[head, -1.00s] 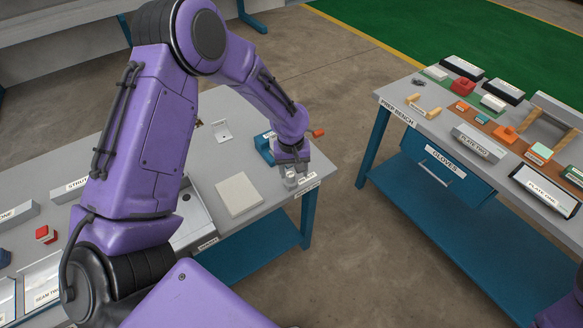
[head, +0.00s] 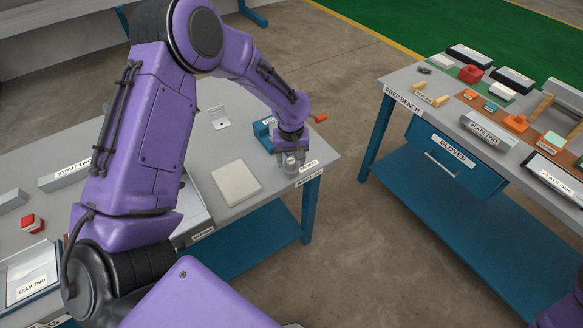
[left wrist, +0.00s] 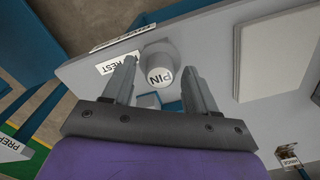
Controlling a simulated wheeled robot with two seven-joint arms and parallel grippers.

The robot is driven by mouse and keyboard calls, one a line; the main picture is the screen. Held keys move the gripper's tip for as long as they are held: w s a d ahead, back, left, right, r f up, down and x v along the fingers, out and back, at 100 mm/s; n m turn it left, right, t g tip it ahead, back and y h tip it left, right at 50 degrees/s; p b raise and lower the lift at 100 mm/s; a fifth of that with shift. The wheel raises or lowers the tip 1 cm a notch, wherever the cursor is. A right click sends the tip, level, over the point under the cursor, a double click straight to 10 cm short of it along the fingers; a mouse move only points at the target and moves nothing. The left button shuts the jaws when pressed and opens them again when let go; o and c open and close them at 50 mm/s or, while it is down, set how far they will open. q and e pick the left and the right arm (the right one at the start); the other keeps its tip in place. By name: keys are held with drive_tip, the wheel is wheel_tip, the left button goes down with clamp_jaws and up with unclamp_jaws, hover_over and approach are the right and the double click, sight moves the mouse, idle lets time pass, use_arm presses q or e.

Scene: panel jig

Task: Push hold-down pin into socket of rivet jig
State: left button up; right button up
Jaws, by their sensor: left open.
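The hold-down pin (left wrist: 158,78), a pale grey cylinder marked PIN on top, stands on the bench beside a label reading REST. It also shows in the head view (head: 291,166), just below my left gripper (head: 292,154). In the left wrist view the fingers of my left gripper (left wrist: 158,66) are open, one on each side of the pin. A clear gap shows on the right of the pin; contact on the left cannot be told. A blue block (head: 263,133), possibly the rivet jig, stands behind the gripper. Its socket is hidden. My right gripper is not in view.
A pale square plate (head: 236,183) lies left of the pin. A grey bracket (head: 218,118) stands farther back. An orange piece (head: 320,118) shows right of my arm. The bench's right edge is close. The prep bench (head: 405,88) stands across a floor gap.

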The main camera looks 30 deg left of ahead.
sight(291, 161)
use_arm(q)
clamp_jaws()
drive_tip(key=shift+r+p, duration=0.65)
drive_tip(key=shift+p, duration=0.4)
wheel_tip(291, 161, up, 4)
drive_tip(key=p, duration=0.4)
drive_tip(key=shift+f, duration=0.2)
idle(0.4)
